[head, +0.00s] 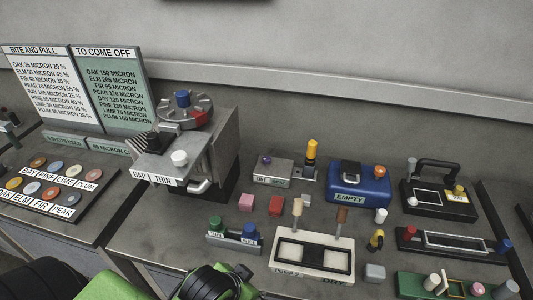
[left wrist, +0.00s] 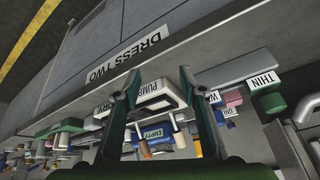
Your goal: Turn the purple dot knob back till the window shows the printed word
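A small grey box (head: 286,172) stands on the bench in the head view, right of the large grey machine. A small purple-dotted knob (head: 265,160) sits at the left of its top. Its front has a white label starting "UNI", with further small marks too small to read. A yellow-orange post (head: 311,150) stands at its right. My left gripper (left wrist: 160,78) is open and empty in the left wrist view, its fingers wide apart over the bench front, clear of the box. Only green and black parts of my arm show at the bottom of the head view. My right gripper is not in view.
A grey machine (head: 225,150) labelled "THIN" stands left of the box, a blue "EMPTY" box (head: 360,190) right. Pink (head: 246,202) and red (head: 276,206) blocks, a pump tray (head: 312,272) and a green-and-blue-capped unit (head: 234,238) stand in front. Wall signs (head: 110,90) are left.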

